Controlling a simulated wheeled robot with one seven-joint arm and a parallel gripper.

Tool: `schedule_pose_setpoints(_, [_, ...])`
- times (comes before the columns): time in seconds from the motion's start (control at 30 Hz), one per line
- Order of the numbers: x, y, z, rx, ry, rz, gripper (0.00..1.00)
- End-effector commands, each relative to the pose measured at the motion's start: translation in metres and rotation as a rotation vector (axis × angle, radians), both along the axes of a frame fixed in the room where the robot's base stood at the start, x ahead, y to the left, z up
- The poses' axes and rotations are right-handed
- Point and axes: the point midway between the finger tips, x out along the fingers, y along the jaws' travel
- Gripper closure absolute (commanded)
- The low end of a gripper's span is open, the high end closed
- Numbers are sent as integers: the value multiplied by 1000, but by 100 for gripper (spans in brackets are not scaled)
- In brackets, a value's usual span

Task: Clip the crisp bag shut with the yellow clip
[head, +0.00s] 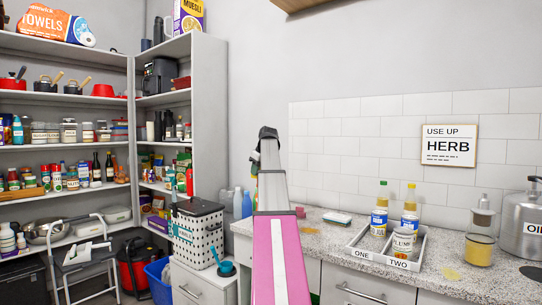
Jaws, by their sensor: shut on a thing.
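I cannot make out a crisp bag or a yellow clip in the head view. My own pink and white arm rises through the middle of the picture and covers part of the worktop and wall behind it. My gripper does not show; I cannot tell where it is or what it holds.
A white tray (357,254) marked ONE and TWO holds several bottles and a jar. A yellow jar (479,251) and a metal OIL canister (522,228) stand right. Full shelves (65,147), a step stool (88,258) and a dotted bin (198,235) are left.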

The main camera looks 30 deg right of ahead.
Motion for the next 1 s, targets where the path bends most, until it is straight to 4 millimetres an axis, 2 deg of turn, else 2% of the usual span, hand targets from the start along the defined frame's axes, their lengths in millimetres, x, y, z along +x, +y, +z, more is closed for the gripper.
schedule_pose_setpoints(0.03, [-1,-18,20,-1,-2,11,98])
schedule_pose_setpoints(0.1, [-7,-33,38,0,-1,32,98])
schedule_pose_setpoints(0.2, [-14,-48,59,1,-1,54,98])
schedule_pose_setpoints(0.3, [-19,-58,70,0,-1,68,98])
schedule_pose_setpoints(0.83, [-24,-61,75,1,-1,75,98])
schedule_pose_setpoints(1.0, [-24,-61,68,2,0,74,98])
